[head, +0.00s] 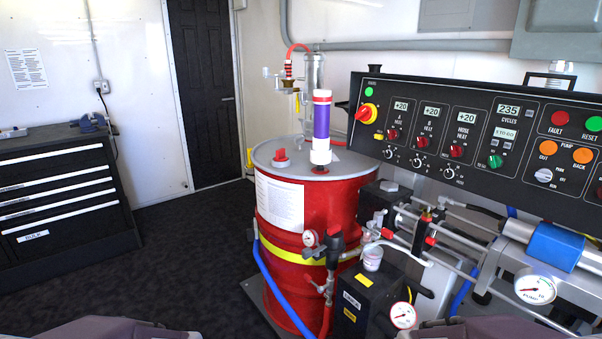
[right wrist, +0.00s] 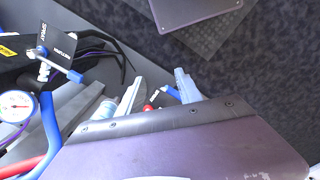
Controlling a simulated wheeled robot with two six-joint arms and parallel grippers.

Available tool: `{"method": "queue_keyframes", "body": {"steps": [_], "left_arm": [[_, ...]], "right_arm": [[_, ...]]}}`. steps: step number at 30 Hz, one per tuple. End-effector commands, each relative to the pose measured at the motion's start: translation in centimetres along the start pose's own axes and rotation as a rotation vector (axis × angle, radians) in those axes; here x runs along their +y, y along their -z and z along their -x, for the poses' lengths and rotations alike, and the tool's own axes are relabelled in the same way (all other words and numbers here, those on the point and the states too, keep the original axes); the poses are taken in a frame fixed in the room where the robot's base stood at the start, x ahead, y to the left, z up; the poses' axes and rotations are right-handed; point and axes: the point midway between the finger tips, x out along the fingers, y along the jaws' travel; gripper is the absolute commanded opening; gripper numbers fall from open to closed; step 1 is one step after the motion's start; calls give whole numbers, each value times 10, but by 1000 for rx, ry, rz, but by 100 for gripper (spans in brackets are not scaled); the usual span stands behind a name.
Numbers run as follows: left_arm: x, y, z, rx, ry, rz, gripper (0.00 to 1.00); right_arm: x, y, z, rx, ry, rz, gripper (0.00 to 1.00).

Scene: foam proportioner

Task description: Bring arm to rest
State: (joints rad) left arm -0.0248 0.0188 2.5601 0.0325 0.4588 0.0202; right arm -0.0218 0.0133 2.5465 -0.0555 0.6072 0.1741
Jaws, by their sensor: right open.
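My right gripper (right wrist: 158,92) shows in the right wrist view, with its two light grey fingertips apart and nothing held between them. A small blue-and-red fitting (right wrist: 170,93) shows near the right fingertip; I cannot tell whether they touch. In the head view only parts of my two arms show, at the bottom left and bottom right edges. My left gripper is in neither view.
A red drum (head: 331,215) with hoses stands in the middle. The control panel (head: 470,135) and pump with a blue cylinder (head: 555,247) are at right. A black drawer cabinet (head: 60,200) stands at left. The dark floor (head: 190,260) between is clear.

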Motion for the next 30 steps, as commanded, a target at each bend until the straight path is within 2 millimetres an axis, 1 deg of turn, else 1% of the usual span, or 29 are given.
{"method": "queue_keyframes", "body": {"steps": [1,2,3,4,8,11,15,18,20,22,30], "left_arm": [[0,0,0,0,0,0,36],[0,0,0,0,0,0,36],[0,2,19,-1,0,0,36],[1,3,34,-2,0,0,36],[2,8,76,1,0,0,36],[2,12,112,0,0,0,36],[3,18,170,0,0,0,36],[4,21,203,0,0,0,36],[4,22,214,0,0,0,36],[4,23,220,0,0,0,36],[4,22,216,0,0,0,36]], "right_arm": [[-11,9,-4,55,47,8,42],[-16,24,-2,117,65,37,42],[-15,28,18,133,60,84,42],[-14,27,33,128,59,81,42],[-13,26,75,126,58,81,42],[-12,25,111,125,58,81,42],[-10,24,169,125,58,81,42],[-8,23,202,124,58,81,42],[-8,23,214,124,57,81,42],[-8,23,220,124,57,81,42],[-8,23,216,124,57,81,42]]}}
